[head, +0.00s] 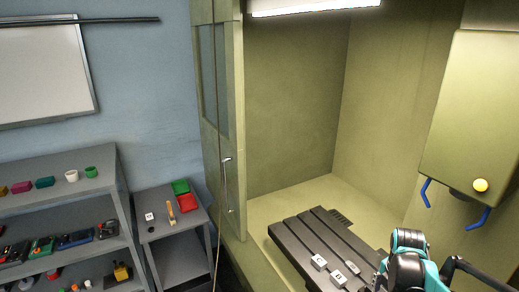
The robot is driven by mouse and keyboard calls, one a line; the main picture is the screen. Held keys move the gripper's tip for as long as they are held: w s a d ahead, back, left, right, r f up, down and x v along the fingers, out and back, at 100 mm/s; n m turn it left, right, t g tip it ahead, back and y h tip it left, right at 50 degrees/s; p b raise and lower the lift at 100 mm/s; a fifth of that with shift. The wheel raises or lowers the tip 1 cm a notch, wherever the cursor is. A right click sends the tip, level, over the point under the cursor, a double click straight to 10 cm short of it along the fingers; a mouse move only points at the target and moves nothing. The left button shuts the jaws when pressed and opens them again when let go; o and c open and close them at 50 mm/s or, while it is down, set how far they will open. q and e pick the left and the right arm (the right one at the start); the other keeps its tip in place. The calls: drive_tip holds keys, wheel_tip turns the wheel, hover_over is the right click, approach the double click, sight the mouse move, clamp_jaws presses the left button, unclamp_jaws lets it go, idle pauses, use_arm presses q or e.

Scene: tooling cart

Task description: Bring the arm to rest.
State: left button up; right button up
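My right arm, teal and black, reaches in at the lower right, in front of the dark slotted machine table (312,244). Its end is small and partly cut off by the bottom edge. I cannot make out its gripper's fingers or whether they hold anything. Two small light blocks with dark marks lie on the slotted table, one (319,262) further left and one (338,278) nearer the arm. My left arm and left gripper are not in view.
The table stands inside an olive machine enclosure with its door (221,120) at the left. A machine head (474,110) with blue nozzles hangs at the right. A grey cart (160,190) holds a green bin (181,187), a red bin (187,202) and a marked block (150,216).

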drive_tip(key=s+a+f+m+t+b, duration=0.3)
drive_tip(key=s+a+f+m+b, duration=0.2)
drive_tip(key=a+m+b, duration=0.3)
drive_tip(key=s+a+f+m+t+y+b, duration=0.1)
drive_tip(key=s+a+f+m+t+b, duration=0.2)
drive_tip(key=a+m, duration=0.9)
drive_tip(key=s+f+m+b, duration=0.2)
drive_tip(key=s+f+b, duration=0.1)
drive_tip(key=b, duration=0.2)
drive_tip(key=shift+m+t, duration=0.3)
drive_tip(key=shift+a, duration=0.1)
drive_tip(key=shift+c, duration=0.3)
